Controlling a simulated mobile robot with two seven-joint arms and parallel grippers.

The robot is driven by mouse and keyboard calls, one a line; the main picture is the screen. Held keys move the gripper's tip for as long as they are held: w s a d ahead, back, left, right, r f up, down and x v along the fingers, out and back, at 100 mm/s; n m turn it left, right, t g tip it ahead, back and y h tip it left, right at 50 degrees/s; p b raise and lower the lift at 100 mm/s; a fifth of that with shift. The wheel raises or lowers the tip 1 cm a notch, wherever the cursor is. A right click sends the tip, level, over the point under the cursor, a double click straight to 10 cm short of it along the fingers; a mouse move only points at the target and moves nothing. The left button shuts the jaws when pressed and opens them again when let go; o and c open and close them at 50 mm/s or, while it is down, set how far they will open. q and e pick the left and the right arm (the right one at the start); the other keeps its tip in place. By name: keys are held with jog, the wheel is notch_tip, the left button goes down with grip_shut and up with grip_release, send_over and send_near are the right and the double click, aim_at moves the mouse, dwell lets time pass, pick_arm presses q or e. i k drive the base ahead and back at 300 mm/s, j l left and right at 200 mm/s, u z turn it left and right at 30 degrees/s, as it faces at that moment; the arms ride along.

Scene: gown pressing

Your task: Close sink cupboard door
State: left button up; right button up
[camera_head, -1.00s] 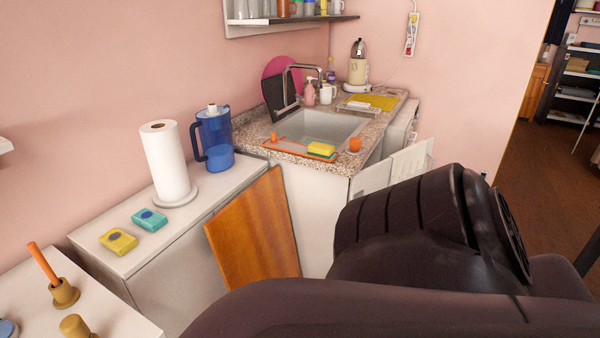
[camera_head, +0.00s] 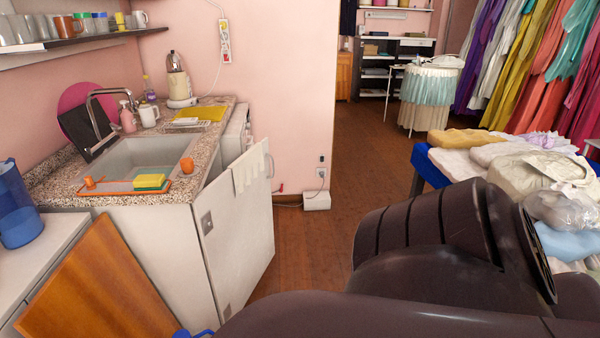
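The white sink cupboard door (camera_head: 238,235) stands swung open beside the sink unit (camera_head: 150,245). Its hinge-like metal plates show along its left edge, near the unit's front corner. A pale cloth (camera_head: 250,168) hangs over the door's top edge. The opening behind the door is mostly hidden. Neither of my grippers is in view. Only dark arm parts of mine fill the lower right, apart from the door in the picture.
A wooden board (camera_head: 100,285) leans left of the unit. A blue object (camera_head: 190,333) is cut off at the bottom edge. Brown floor (camera_head: 345,220) is clear right of the door. A table with folded cloths (camera_head: 480,155) stands at right.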

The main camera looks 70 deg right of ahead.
aim_at(238, 246)
jog(key=z, duration=1.9)
jog(key=i+z, duration=0.1)
jog(key=z, duration=0.2)
jog(key=i+z, duration=0.15)
jog(key=z, duration=0.15)
jog(key=i, duration=1.3)
jog(key=i+l+u, duration=0.1)
jog(key=i+u, duration=0.3)
jog(key=i+l+u, duration=0.15)
jog(key=u, duration=0.2)
jog(key=i+u, duration=0.1)
jog(key=u, duration=0.55)
